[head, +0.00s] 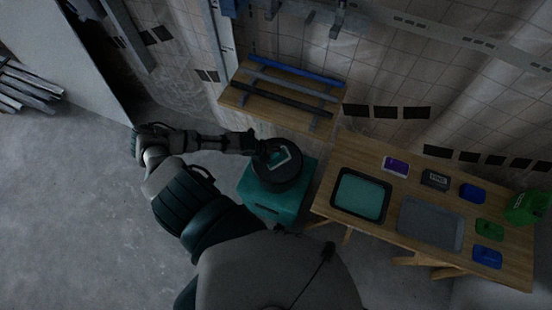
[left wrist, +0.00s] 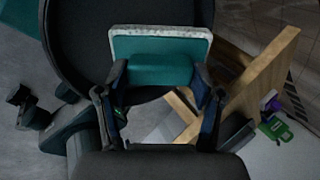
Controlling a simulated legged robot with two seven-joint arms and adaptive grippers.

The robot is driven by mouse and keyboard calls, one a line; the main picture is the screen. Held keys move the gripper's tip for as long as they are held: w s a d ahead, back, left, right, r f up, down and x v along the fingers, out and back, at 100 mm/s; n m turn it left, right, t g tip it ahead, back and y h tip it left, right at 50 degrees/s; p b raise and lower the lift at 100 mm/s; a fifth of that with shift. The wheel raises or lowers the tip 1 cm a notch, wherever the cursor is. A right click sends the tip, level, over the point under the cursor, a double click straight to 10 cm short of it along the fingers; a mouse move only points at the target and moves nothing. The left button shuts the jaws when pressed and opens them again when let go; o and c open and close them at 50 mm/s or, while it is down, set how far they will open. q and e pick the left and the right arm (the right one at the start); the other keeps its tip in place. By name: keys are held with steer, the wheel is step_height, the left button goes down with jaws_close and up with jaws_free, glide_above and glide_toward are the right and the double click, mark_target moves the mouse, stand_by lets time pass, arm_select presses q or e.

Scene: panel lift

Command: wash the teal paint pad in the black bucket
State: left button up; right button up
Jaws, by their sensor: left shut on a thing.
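My left gripper (head: 258,146) is over the black bucket (head: 276,180), with its forearm coming in from the left. In the left wrist view my left gripper (left wrist: 161,84) is shut on the teal paint pad (left wrist: 160,68). The pad is a teal block with a pale, speckled edge. Its pale outline shows against the dark bucket opening in the head view (head: 283,156). The bucket's dark rim (left wrist: 54,62) curves around the pad in the left wrist view. I cannot tell how deep the pad is or whether it touches water. My right gripper is out of view.
The bucket stands on a teal box (head: 266,207). A wooden rack (head: 262,106) stands behind.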

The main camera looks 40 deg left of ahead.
mark_target(272, 157)
arm_select(q)
steer(key=shift+a+r+p, duration=0.1)
steer(key=shift+r+p, duration=0.3)
steer(key=shift+r, duration=0.25)
steer(key=r+p, duration=0.3)
steer(key=shift+a+r+p, duration=0.3)
steer(key=shift+r+p, duration=0.1)
steer(key=shift+d+r+p, duration=0.15)
steer(key=shift+r+p, duration=0.25)
steer(key=shift+r, duration=0.1)
steer(key=shift+d, duration=0.15)
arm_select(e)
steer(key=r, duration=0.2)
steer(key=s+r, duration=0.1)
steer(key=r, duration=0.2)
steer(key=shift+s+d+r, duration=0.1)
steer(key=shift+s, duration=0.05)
arm_select(q)
steer(key=shift+a, duration=0.2)
steer(key=shift+d, duration=0.1)
